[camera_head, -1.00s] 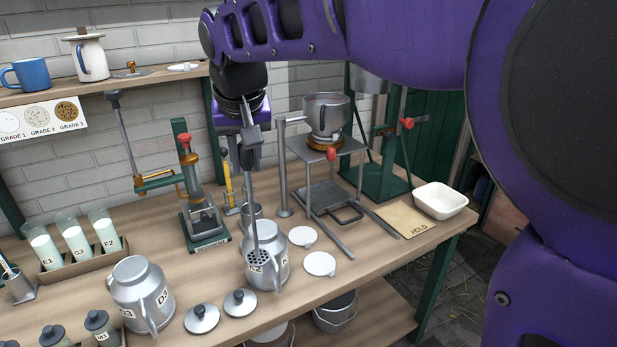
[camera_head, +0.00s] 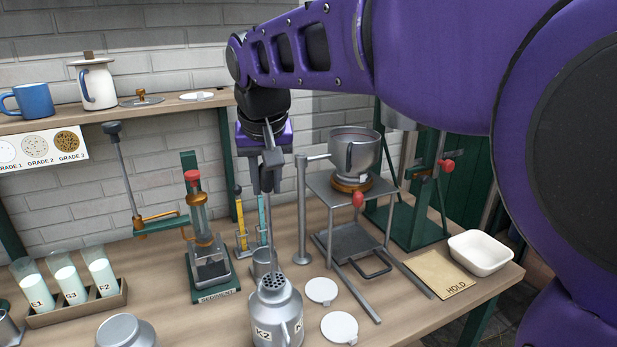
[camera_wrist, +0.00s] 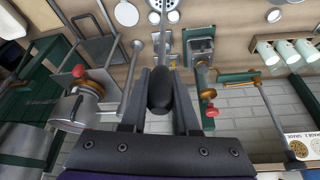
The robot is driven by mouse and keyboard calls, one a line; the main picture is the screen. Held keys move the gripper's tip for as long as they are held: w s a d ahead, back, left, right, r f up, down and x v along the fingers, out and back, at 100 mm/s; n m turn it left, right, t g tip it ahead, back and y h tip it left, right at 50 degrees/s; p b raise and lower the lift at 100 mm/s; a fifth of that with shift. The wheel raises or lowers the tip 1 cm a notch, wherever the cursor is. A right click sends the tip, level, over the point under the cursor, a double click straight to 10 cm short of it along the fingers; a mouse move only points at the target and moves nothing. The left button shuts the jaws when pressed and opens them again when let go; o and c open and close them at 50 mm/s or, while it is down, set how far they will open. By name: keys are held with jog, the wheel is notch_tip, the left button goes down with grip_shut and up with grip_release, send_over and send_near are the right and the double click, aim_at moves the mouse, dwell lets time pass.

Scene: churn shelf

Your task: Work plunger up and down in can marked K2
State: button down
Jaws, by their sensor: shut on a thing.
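The can marked K2 (camera_head: 278,322) is a grey metal can standing upright on the bench, its lower part cut off by the picture edge. My gripper (camera_head: 270,165) is above it, shut on the plunger's handle; the dark handle (camera_wrist: 160,90) shows between the fingers in the wrist view. The plunger (camera_head: 272,281) is a thin metal rod with a perforated disc at its lower end. It hangs about upright. The disc appears at the can's mouth in the head view; whether it is just above or inside the rim I cannot tell.
Two white round lids (camera_head: 321,291) lie right of the can. A metal stand with a pot (camera_head: 354,153) and the sediment tester (camera_head: 207,262) stand behind. Another can (camera_head: 126,332) is at front left. A HOLD card (camera_head: 439,274) and white tray (camera_head: 481,253) lie right.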

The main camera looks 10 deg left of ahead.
aim_at(270, 222)
jog(key=shift+f+b, duration=5.05)
jog(key=shift+f, duration=3.3)
notch_tip(270, 222, up, 7)
jog(key=p, duration=0.6)
jog(key=shift+f, duration=0.1)
